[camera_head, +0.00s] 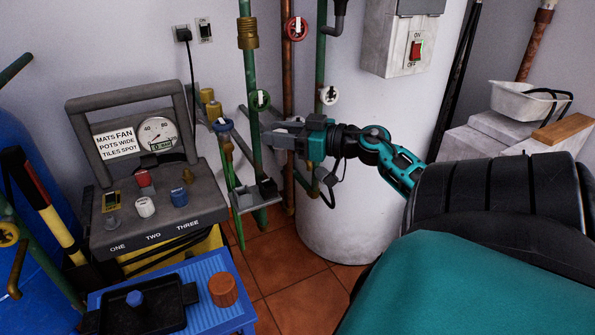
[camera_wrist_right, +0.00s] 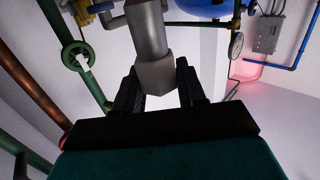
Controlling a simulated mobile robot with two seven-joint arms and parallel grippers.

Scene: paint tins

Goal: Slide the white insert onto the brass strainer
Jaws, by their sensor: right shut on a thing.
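A white round piece (camera_head: 145,206), which may be the insert, sits above the label TWO on the grey console (camera_head: 150,243). A small brass piece (camera_head: 188,176) stands at the console's right side; I cannot tell whether it is the strainer. My right gripper (camera_head: 274,134) is to the right of the console, in front of the pipes. It is shut on a grey block-like part, which shows between the dark fingers in the right wrist view (camera_wrist_right: 155,75). I cannot tell what this part belongs to. My left gripper is not in view.
Green pipes (camera_head: 247,80) with valves stand behind my right gripper. A white cylindrical tank (camera_head: 350,200) is to its right. A blue box (camera_head: 215,270) with a black tray (camera_head: 150,305) and a brown round piece (camera_head: 223,289) is at the lower left. Tiled floor (camera_head: 285,260) shows beyond.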

